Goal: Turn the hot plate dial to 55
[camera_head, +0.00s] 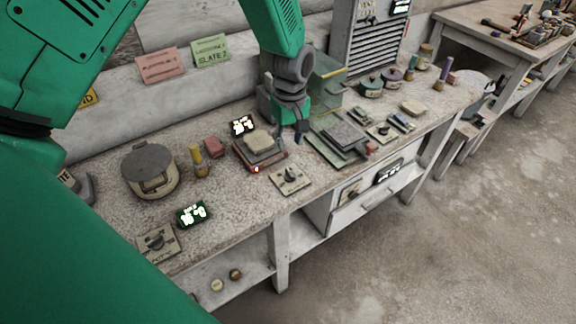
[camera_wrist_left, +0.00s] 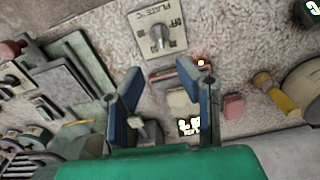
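The hot plate dial is a dark knob on a pale square plate (camera_head: 290,180) at the bench's front edge. In the left wrist view its grey knob (camera_wrist_left: 159,36) sits under the lettering "PLATE °C"; its exact reading is too small to tell. The hot plate (camera_head: 262,155) stands behind and left of it, with a tan block on top and a small red light. A lit display (camera_head: 242,125) is behind it; its digits are unreadable. My left gripper (camera_head: 298,128) is above the bench, behind the dial, its fingers apart and empty (camera_wrist_left: 158,72). My right gripper is out of view.
Left on the bench are a round lidded pot (camera_head: 150,172), a yellow bottle (camera_head: 198,162), another dial plate (camera_head: 158,243) and a green display (camera_head: 193,214). A green slab stack (camera_head: 335,138) lies right of the hot plate. The bench's front edge is close to the dial.

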